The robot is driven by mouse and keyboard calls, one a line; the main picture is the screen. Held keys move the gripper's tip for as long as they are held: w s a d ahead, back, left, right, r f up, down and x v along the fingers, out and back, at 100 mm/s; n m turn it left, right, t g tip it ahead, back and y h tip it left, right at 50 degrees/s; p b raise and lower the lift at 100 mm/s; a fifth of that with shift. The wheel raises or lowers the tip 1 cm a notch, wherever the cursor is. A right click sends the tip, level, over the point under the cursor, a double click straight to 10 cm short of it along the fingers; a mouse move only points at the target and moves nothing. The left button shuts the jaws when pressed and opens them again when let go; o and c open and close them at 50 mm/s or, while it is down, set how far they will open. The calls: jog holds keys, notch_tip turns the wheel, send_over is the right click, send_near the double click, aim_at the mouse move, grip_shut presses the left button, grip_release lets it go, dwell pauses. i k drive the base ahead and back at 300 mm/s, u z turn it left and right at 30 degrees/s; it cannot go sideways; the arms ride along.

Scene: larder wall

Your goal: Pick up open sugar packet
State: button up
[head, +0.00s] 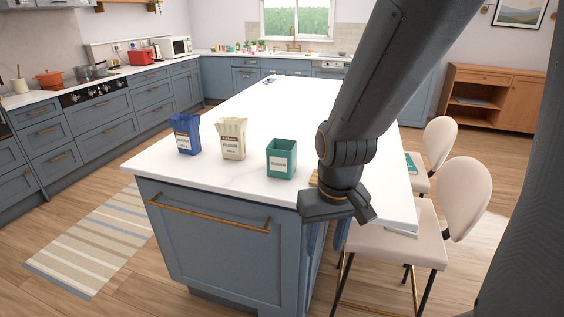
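Three containers stand upright in a row near the front of the white island top. On the left is a blue packet (185,135) with an open-looking top. In the middle is a cream paper packet (232,139) with a ragged, open top and dark print. On the right is a green square container (281,158) with a pale label. The labels are too small to read, so I cannot tell for sure which holds sugar. My gripper (338,208) is at the island's front right corner, right of the green container and apart from all three.
The white island top (240,110) is mostly clear behind the containers. A brown item (313,179) lies partly hidden behind my wrist. Cream chairs (466,190) stand along the island's right side. A striped rug (95,240) lies on the floor at left.

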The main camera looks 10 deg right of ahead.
aim_at(185, 126)
jog(key=u, duration=1.9)
jog(key=i, duration=1.85)
jog(key=z, duration=2.3)
